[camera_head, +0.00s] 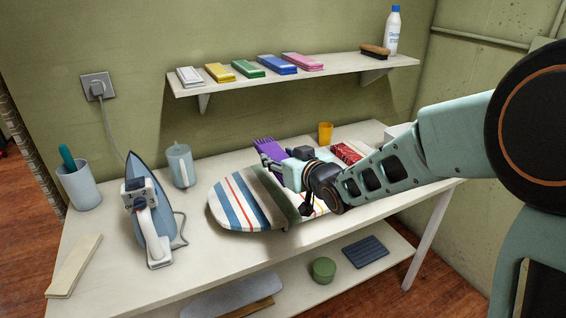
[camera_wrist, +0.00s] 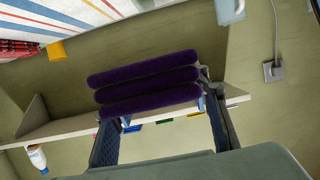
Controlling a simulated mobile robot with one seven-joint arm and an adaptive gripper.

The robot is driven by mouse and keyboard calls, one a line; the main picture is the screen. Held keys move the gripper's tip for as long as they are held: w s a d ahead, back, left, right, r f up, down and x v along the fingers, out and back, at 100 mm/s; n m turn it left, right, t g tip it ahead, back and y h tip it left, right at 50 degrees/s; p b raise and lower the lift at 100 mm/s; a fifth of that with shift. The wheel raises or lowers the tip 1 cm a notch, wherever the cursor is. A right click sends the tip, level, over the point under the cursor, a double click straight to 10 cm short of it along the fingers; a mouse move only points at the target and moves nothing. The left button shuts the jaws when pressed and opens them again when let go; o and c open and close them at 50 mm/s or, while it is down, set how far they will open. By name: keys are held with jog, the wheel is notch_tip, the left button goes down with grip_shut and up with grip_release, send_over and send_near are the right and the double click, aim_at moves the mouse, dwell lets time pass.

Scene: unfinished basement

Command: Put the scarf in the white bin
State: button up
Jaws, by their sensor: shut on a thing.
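The purple scarf (camera_head: 268,147), folded in thick rolls, is in my gripper (camera_head: 276,160), above the far edge of the striped ironing board (camera_head: 228,205). In the wrist view the scarf (camera_wrist: 145,75) lies across between the two fingers of my gripper (camera_wrist: 165,98), which is shut on it. A white box-like thing (camera_head: 396,131), perhaps the white bin, stands at the table's right end. My arm hides much of it, and I cannot see inside.
An iron (camera_head: 150,220), a pale jug (camera_head: 181,165) and a cup (camera_head: 77,186) stand at the left. A yellow cup (camera_head: 325,132) and a red patterned thing (camera_head: 347,153) are behind my arm. A wall shelf (camera_head: 340,72) with several coloured boxes overhangs the back.

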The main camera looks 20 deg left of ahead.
jog(key=shift+s+a+r, duration=0.15)
jog(key=shift+s+r, duration=0.15)
jog(key=shift+s, duration=0.3)
